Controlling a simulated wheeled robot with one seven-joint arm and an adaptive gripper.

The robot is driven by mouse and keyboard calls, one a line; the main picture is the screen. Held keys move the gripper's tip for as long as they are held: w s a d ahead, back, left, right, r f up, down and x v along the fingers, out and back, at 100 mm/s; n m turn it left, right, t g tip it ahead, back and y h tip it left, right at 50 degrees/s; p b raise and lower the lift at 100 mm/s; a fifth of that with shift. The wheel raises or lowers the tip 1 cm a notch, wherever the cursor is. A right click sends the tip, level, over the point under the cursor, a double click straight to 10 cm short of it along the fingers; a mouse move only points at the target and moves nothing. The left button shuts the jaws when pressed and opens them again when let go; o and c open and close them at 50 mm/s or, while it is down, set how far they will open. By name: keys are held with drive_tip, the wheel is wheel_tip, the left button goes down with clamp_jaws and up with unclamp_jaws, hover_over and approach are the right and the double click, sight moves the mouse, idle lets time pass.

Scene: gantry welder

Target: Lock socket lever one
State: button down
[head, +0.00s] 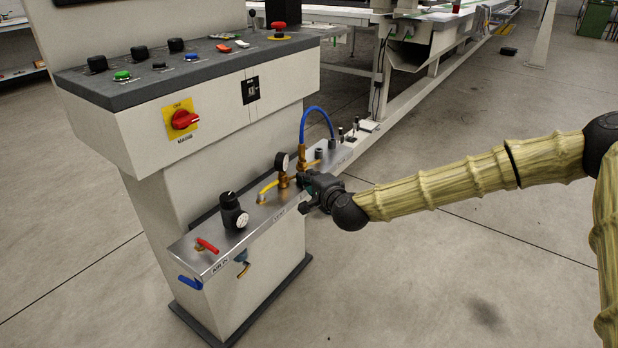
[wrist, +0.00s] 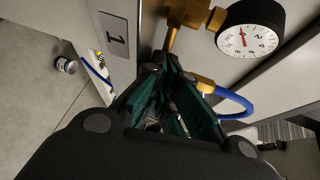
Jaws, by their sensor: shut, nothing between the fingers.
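My gripper (head: 308,192) is at the front edge of the metal shelf (head: 222,250), beside the brass fitting (head: 284,181) with a gauge. In the wrist view, its green-padded fingers (wrist: 162,85) are shut, with the tips close to the brass pipework (wrist: 182,22). A plate marked 1 (wrist: 114,30) is just left of the fingertips. I cannot make out socket lever one in either view; the gripper may hide it. I cannot tell if the fingertips touch the brass.
A gauge (wrist: 246,36) and blue hose (wrist: 236,104) are right of the fingers in the wrist view. The control panel (head: 215,116) overhangs behind. Floor in front is clear.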

drive_tip(key=v, duration=0.7)
drive_tip(key=s+f+n+g+h, duration=0.1)
drive_tip(key=s+f+n+g, duration=0.25)
drive_tip(key=s+f, duration=0.8)
drive_tip(key=s+f+n+g, duration=0.2)
drive_tip(key=s+f+g, duration=0.2)
drive_tip(key=s+f, duration=0.75)
drive_tip(key=s+d+f+n+g+h, duration=0.2)
drive_tip(key=s+d+f+n+g, duration=0.1)
drive_tip(key=s+d+f, duration=0.6)
drive_tip(key=s+d+f+n+g+h, duration=0.3)
drive_tip(key=s+d+f, duration=0.45)
drive_tip(key=s, duration=0.45)
drive_tip(key=s+d+h+p, duration=0.1)
drive_tip(key=s+d, duration=0.2)
wheel_tip(320, 180, up, 33)
drive_tip(key=p, duration=3.2)
drive_tip(key=shift+n+g, duration=0.35)
drive_tip(key=shift+n, duration=0.1)
drive_tip(key=shift+w, duration=0.1)
